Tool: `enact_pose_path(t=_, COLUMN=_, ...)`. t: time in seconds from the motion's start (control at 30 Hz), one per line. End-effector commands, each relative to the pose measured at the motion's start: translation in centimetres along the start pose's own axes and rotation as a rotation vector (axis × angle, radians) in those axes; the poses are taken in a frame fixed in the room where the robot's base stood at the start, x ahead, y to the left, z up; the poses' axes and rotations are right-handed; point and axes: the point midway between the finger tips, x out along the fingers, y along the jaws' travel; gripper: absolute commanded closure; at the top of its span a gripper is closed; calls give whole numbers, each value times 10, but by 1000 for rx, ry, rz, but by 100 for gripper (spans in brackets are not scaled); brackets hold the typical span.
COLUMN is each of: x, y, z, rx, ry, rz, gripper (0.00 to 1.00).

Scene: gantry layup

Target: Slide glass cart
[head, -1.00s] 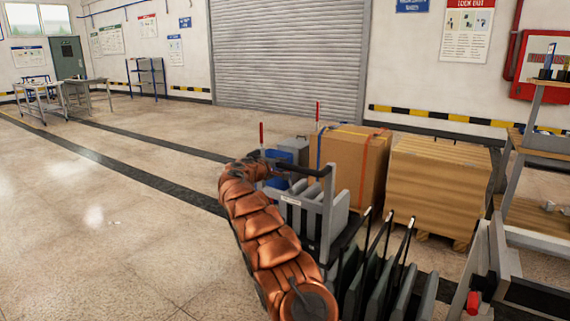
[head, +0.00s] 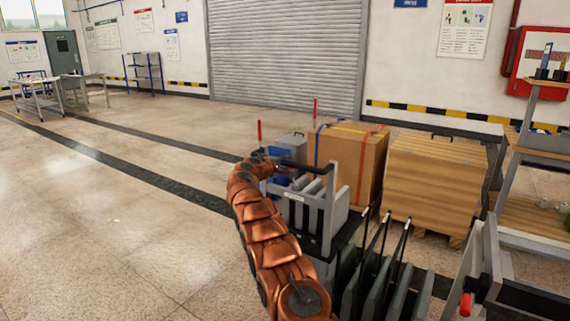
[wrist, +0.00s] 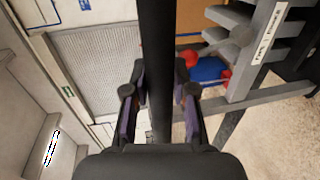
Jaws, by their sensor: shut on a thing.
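The glass cart (head: 331,212) is a grey upright frame with several slots and a black push bar (head: 309,169) across its top. It stands in the middle of the head view. My gripper (head: 274,167) is at the left end of the black bar; the arm hides much of the cart's lower left side. In the wrist view, my gripper's fingers (wrist: 157,105) are on both sides of a black bar (wrist: 157,50) and shut on it. Grey slotted parts of the cart (wrist: 262,80), with a white label, show at the right there.
A rack of dark panels (head: 374,282) is close at the front right. A workbench (head: 530,150) is at the far right. Open floor (head: 110,230) lies to the left.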

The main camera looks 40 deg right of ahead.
Motion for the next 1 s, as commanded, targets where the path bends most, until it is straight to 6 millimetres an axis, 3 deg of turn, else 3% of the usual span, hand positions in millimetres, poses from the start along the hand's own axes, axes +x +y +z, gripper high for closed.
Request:
enact_pose_path(t=0.1, x=2, y=5, z=2, rx=3, ry=2, rz=7, gripper=100)
enact_pose_path(t=0.13, x=2, y=5, z=2, rx=3, ry=1, rz=7, gripper=71)
enact_pose_path(t=0.37, x=0, y=4, z=0, rx=2, ry=3, rz=5, gripper=48)
enact_pose_path(t=0.73, x=-1, y=3, z=1, rx=2, ry=2, rz=4, gripper=48)
enact_pose_path(t=1.0, x=-15, y=3, z=-1, rx=2, ry=3, rz=0, gripper=48)
